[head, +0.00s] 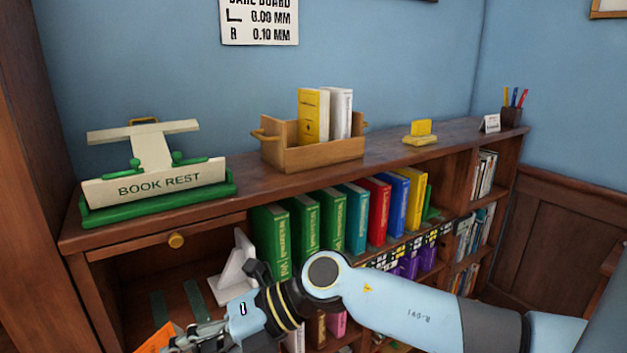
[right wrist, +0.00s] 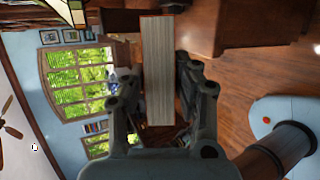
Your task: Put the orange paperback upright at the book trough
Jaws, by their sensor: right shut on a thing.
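The orange paperback (head: 154,341) shows only partly at the bottom left edge of the head view. In the right wrist view its pale page block (right wrist: 158,75) stands between the two fingers. My right gripper (head: 185,338) is shut on it, low in front of the bookcase; the fingers also show in the right wrist view (right wrist: 158,97). The book trough (head: 325,152), a wooden box with side handles, stands on the bookcase top. It holds a yellow book (head: 313,115) and a white book (head: 340,113), both upright. My left gripper is out of view.
A green and cream book rest (head: 155,180) stands left of the trough. A yellow card holder (head: 420,132) and a pen cup (head: 512,115) are to the right. Upright books (head: 330,220) fill the shelf below, with a white bookend (head: 235,270) at their left.

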